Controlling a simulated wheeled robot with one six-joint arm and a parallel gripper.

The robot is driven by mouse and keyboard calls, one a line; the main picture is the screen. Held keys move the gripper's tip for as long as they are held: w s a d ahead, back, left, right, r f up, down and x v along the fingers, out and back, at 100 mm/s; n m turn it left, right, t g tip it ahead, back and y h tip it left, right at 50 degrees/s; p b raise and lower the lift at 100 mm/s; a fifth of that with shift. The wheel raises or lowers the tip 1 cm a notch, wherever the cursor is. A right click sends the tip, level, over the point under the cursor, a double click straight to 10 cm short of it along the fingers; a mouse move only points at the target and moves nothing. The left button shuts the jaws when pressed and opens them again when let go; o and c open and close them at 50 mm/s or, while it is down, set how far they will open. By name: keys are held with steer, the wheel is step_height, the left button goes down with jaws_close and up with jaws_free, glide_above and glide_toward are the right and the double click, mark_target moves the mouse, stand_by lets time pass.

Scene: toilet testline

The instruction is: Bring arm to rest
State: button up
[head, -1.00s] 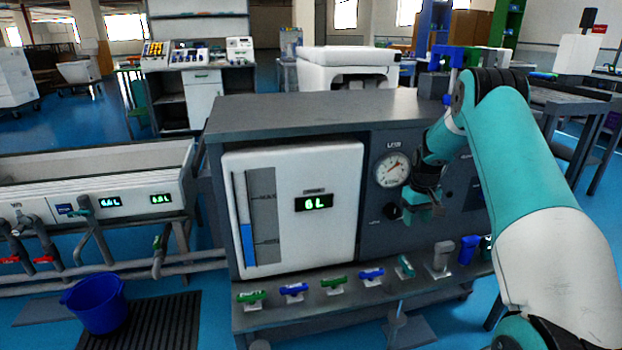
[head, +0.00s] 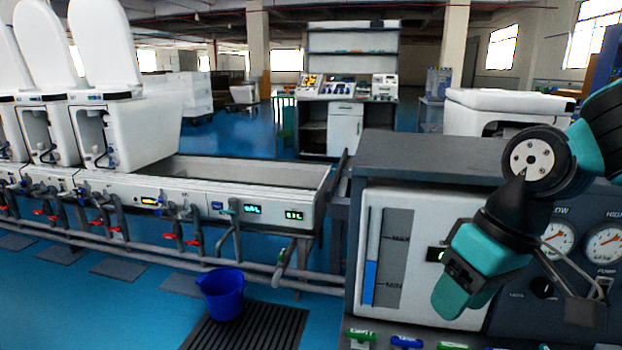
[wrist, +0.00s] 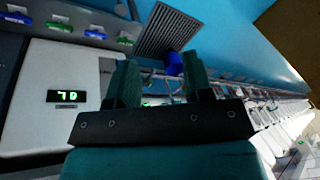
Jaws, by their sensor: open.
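My arm is folded in at the right of the head view, in front of the grey test cabinet (head: 450,154). My gripper (head: 448,300) hangs before the cabinet's white panel (head: 393,255) and partly hides its green display. In the wrist view my gripper (wrist: 160,85) shows two teal fingers standing apart with nothing between them. It touches nothing that I can see. The wrist view is turned on its side and shows the panel's green display (wrist: 66,96).
Several coloured valve handles (head: 407,342) line the cabinet's front ledge below my gripper. Two gauges (head: 604,242) are at the right. A blue bucket (head: 222,294) stands on a dark floor grate (head: 262,328). A long trough (head: 250,172) with white toilets (head: 125,125) runs left. Blue floor is open at front left.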

steer(key=s+a+n, duration=0.2)
steer(key=s+a, duration=0.2)
steer(key=s, duration=0.7)
step_height(320, 180, up, 26)
steer(key=p, duration=2.5)
steer(key=shift+w+f+g+y, duration=0.15)
steer(key=shift+w+g+y, duration=0.15)
steer(key=shift+w+y, duration=0.1)
